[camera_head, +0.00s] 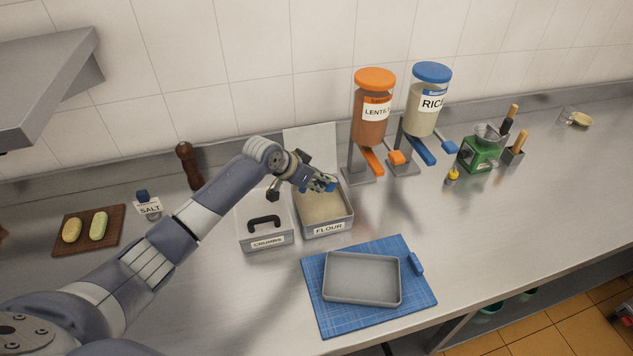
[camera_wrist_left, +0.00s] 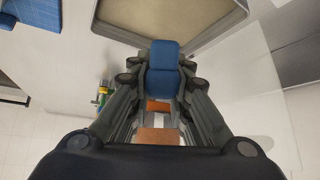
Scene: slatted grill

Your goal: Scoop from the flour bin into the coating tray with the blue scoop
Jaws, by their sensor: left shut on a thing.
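The flour bin (camera_head: 327,228), labelled FLOUR, stands open with pale flour inside. My left gripper (camera_head: 322,184) is over the back part of this bin. It is shut on the blue scoop (camera_head: 331,187), whose blue handle (camera_wrist_left: 162,68) sits between the fingers in the left wrist view. The scoop's bowl cannot be made out, so I cannot tell whether it holds flour. The bin's rim (camera_wrist_left: 205,42) also shows in the left wrist view. The grey coating tray (camera_head: 362,300) looks empty and lies on a blue mat, in front of the bin. My right gripper is not in view.
A lidded CRUMBS bin (camera_head: 265,242) stands left of the flour bin. A pale panel (camera_head: 312,142) rises behind it. Lentil (camera_head: 372,112) and rice (camera_head: 427,105) dispensers stand at the back right. The blue mat (camera_head: 325,322) has clear counter to its right.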

